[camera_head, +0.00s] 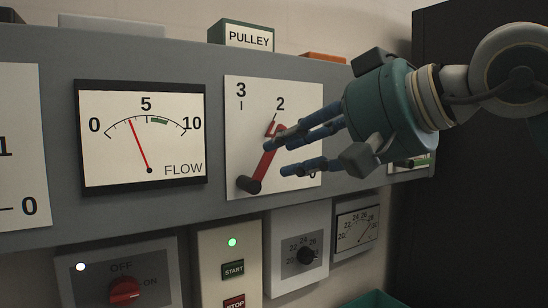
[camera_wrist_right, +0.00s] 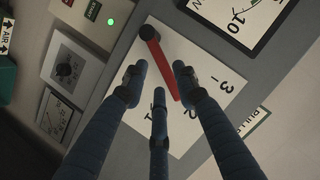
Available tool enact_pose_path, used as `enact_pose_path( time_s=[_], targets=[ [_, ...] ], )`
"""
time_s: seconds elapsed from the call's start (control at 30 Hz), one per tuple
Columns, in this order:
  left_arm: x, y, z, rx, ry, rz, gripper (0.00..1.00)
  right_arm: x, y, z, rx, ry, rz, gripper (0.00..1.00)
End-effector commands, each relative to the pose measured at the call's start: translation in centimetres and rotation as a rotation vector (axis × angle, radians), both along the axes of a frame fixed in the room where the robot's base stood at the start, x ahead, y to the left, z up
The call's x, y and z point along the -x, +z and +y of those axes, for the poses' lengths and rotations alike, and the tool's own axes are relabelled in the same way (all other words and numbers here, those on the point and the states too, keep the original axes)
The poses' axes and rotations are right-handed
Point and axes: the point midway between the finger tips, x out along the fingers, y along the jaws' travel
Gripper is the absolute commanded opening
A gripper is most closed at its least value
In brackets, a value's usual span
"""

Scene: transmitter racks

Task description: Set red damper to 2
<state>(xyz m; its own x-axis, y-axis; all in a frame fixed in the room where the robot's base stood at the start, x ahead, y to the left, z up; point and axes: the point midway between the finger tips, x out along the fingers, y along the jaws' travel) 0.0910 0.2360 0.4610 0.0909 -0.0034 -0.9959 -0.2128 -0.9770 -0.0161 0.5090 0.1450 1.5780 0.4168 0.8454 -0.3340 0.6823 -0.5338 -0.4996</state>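The red damper lever (camera_head: 266,163) sits on a white scale plate (camera_head: 241,130) on the grey panel. Its dark pivot (camera_head: 248,185) is at the lower left and its arm slants up right, its end close below the tick of the 2. The 3 and 2 are readable; the lower right of the scale is partly covered by my fingers. My right gripper (camera_head: 296,154) comes in from the right with its blue fingers spread at the lever. In the right wrist view the red lever (camera_wrist_right: 165,66) passes between the open fingers (camera_wrist_right: 159,78); contact is unclear. My left gripper is out of view.
A FLOW gauge (camera_head: 142,137) is left of the scale. Below are a red OFF/ON knob (camera_head: 124,291), a START/STOP box (camera_head: 232,252) and a black dial knob (camera_head: 306,256). A PULLEY sign (camera_head: 249,37) stands on top. A dark cabinet (camera_head: 470,200) is at right.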

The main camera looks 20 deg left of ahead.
Motion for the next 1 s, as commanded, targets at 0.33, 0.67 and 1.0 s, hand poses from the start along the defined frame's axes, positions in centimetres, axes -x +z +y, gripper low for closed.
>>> enact_pose_path(
  time_s=[0.33,0.67,1.0],
  targets=[
    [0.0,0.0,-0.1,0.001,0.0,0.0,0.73,2.5,2.0,-5.2,0.0,-0.001,-0.001,0.29],
    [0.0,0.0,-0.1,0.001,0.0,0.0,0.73,2.9,2.2,-5.9,0.002,0.001,0.0,0.29],
    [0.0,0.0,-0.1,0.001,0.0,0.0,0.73,4.9,0.3,-2.7,-0.212,0.131,0.256,0.29]
  ],
)
